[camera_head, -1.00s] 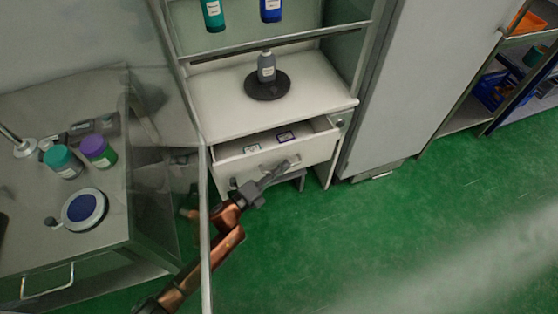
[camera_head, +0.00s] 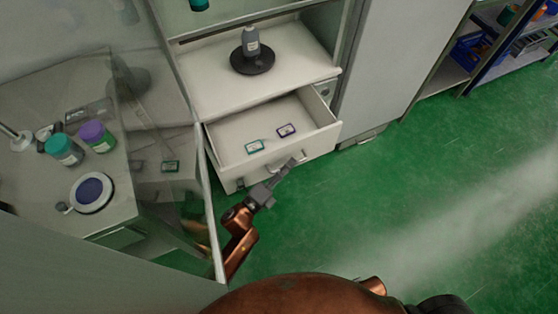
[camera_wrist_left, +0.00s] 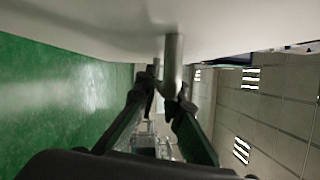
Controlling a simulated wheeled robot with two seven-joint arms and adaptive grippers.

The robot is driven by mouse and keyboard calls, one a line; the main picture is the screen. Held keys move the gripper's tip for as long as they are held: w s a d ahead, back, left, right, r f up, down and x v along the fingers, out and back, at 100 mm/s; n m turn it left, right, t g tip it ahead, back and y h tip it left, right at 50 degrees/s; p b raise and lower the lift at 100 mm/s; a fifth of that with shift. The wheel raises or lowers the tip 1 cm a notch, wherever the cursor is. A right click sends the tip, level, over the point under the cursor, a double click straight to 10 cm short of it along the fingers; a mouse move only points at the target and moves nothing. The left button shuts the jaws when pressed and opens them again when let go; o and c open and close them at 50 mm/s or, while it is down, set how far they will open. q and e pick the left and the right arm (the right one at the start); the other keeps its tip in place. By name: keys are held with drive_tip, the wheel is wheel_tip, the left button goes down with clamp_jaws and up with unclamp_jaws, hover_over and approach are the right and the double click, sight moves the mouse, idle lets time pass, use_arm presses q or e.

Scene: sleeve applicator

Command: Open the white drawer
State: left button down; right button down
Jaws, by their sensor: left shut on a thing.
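The white drawer (camera_head: 322,142) is pulled well out from under the white counter in the head view, its inside open to view. Two small labelled pieces lie in it: a teal one (camera_head: 254,147) and a purple one (camera_head: 286,130). My left gripper (camera_head: 288,168) is at the front of the drawer, shut on the drawer's handle. In the left wrist view the metal handle (camera_wrist_left: 174,62) runs between the dark fingers of my left gripper (camera_wrist_left: 165,95), close to the pale drawer front. My right gripper is not in view.
A grey bottle (camera_head: 250,42) stands on a black disc (camera_head: 252,63) on the counter above. A transparent panel (camera_head: 212,205) stands left of my left arm. A side table (camera_head: 40,185) with jars is at the left. Green floor (camera_head: 430,180) is clear at the right.

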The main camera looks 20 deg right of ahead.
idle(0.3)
use_arm(q)
drive_tip(key=c, duration=2)
unclamp_jaws()
drive_tip(key=shift+c, duration=0.2)
drive_tip(key=shift+s+a, duration=0.1)
drive_tip(key=v, duration=1.1)
drive_tip(key=shift+s+a, duration=0.2)
drive_tip(key=shift+a, duration=0.15)
drive_tip(key=shift+f, duration=0.1)
